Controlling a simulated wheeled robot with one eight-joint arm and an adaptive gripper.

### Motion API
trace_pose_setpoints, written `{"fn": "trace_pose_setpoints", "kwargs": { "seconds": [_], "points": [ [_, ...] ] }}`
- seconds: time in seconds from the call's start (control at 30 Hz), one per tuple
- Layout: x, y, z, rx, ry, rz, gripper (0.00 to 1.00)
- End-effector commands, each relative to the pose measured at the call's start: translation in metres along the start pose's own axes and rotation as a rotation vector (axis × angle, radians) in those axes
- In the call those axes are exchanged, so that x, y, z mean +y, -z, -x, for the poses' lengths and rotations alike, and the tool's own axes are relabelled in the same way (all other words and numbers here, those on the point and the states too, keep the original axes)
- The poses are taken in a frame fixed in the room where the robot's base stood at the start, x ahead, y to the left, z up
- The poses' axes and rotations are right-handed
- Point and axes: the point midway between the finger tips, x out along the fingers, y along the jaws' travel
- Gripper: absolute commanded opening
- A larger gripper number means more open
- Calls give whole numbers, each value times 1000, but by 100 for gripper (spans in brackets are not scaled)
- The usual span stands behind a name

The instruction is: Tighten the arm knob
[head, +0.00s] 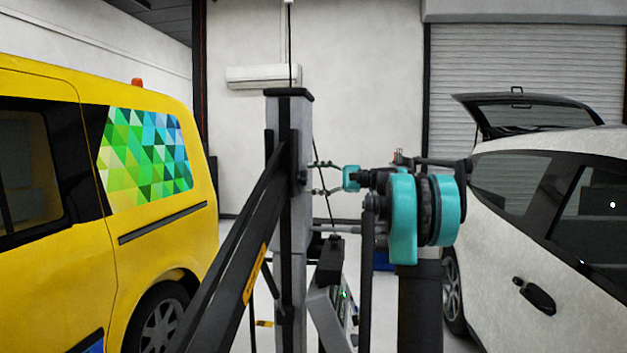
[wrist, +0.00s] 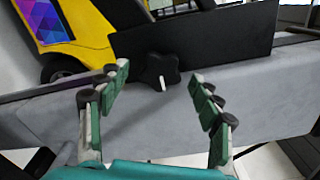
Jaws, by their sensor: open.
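The arm knob (wrist: 157,70) is a black, lobed knob on the side of a grey post in the wrist view. It has a pale tip or mark at its lower edge. In the head view the small dark knob (head: 302,178) shows on the right side of the upright grey post (head: 300,215). My gripper (head: 315,178) comes from the right, level with the knob. Its fingers are open and spread. In the wrist view the gripper (wrist: 158,72) has one finger on each side of the knob, with visible gaps; I cannot tell the exact depth between them.
A long black bar (head: 238,262) slopes from the post to the lower left. A yellow van (head: 165,232) with a patterned window stands left, and a white car (head: 510,250) with raised tailgate stands right. A black plate (wrist: 215,40) lies just behind the knob.

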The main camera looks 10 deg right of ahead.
Motion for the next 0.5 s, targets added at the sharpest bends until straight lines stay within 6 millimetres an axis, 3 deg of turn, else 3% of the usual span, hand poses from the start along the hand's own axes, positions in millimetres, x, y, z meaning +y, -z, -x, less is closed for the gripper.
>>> {"fn": "trace_pose_setpoints", "kwargs": {
  "seconds": [0.17,0.5],
  "points": [
    [0,1,24,3,2,0,65],
    [0,1,91,3,1,0,65]
  ]
}}
